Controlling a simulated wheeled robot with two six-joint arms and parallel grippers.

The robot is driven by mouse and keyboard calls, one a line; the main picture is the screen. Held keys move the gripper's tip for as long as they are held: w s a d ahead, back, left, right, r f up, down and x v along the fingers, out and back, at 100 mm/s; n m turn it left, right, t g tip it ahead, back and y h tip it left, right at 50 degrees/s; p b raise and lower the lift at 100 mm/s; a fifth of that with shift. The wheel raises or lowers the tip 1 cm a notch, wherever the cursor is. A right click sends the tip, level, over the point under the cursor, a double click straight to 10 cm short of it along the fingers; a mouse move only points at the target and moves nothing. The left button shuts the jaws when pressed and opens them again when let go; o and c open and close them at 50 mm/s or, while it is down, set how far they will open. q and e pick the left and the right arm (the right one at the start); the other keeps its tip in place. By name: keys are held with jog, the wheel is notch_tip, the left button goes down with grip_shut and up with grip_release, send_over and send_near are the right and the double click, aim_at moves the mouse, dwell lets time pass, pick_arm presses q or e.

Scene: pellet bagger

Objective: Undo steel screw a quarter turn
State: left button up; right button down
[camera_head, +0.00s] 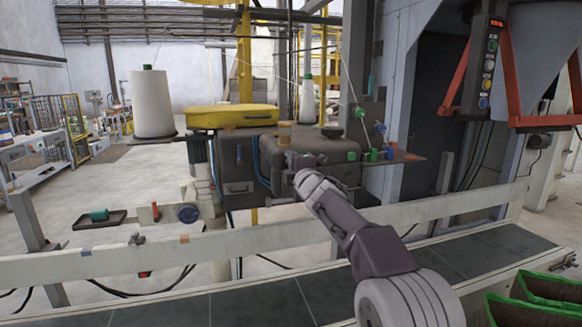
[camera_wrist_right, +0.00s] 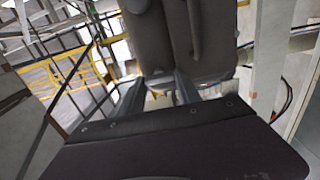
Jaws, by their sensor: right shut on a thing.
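My right arm reaches in from the lower right in the head view, with its gripper (camera_head: 292,165) at the front of the dark grey sewing head (camera_head: 340,156). In the right wrist view the two grey fingers (camera_wrist_right: 158,92) point at the underside of the grey machine housing (camera_wrist_right: 195,40). They are shut on a small part there, which looks to be the steel screw. The screw itself is hidden by the fingers and housing, so its turn cannot be seen. My left gripper is out of view.
A yellow cover (camera_head: 232,116) tops the machine, with a white thread cone (camera_head: 152,103) to its left. A pale rail (camera_head: 130,253) and a dark conveyor belt (camera_head: 260,303) run below my arm. Green-edged bags (camera_head: 548,290) stand at lower right. A small tray (camera_head: 98,220) sits at left.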

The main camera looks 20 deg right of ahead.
jog(key=shift+n, duration=0.3)
jog(key=c, duration=0.8)
grip_release()
jog(key=shift+c, duration=0.2)
jog(key=s+b, duration=0.2)
jog(key=s, duration=0.7)
jog(key=shift+d, duration=0.15)
